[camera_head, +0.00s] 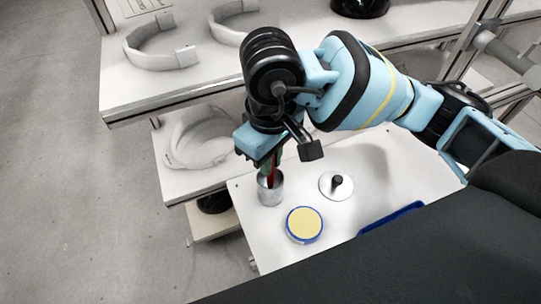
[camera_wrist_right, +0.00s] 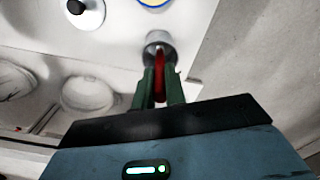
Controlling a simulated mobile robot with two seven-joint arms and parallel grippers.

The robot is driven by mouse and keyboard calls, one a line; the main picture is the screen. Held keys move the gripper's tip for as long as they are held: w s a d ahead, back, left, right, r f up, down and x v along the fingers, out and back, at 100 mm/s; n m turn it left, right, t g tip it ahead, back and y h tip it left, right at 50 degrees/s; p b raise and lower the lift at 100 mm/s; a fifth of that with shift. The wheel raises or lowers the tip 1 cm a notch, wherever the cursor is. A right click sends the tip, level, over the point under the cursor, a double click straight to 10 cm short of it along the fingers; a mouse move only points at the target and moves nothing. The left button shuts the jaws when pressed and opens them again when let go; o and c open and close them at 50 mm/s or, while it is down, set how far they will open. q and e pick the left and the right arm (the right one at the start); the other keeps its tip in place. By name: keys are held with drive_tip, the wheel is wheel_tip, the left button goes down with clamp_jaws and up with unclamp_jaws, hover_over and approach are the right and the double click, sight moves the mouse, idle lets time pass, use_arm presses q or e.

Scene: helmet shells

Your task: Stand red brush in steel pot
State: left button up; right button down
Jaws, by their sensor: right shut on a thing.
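The steel pot (camera_head: 270,192) stands upright on the white table near its left edge in the head view. It also shows in the right wrist view (camera_wrist_right: 158,38), just beyond the fingertips. My right gripper (camera_head: 267,167) is above the pot, with its green fingers shut on the red brush (camera_head: 272,179). In the right wrist view the red brush (camera_wrist_right: 169,84) lies between the fingers and points toward the pot's mouth. The brush's lower end is at or inside the pot's opening; its depth is hard to tell. My left gripper is not in view.
A round yellow-topped tin with a blue rim (camera_head: 304,224) and a white disc with a black knob (camera_head: 337,185) stand right of the pot. A blue tray edge (camera_head: 391,218) shows at the front. Shelves with white helmet shells (camera_head: 160,46) are behind.

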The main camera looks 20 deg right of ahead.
drive_tip(key=shift+f, duration=0.2)
drive_tip(key=c, duration=1.5)
unclamp_jaws()
drive_tip(key=shift+o, duration=0.2)
drive_tip(key=shift+r, duration=0.1)
wheel_tip(320, 180, up, 12)
drive_tip(key=shift+r+p, duration=0.15)
drive_tip(key=shift+p, duration=0.2)
drive_tip(key=shift+s, duration=0.1)
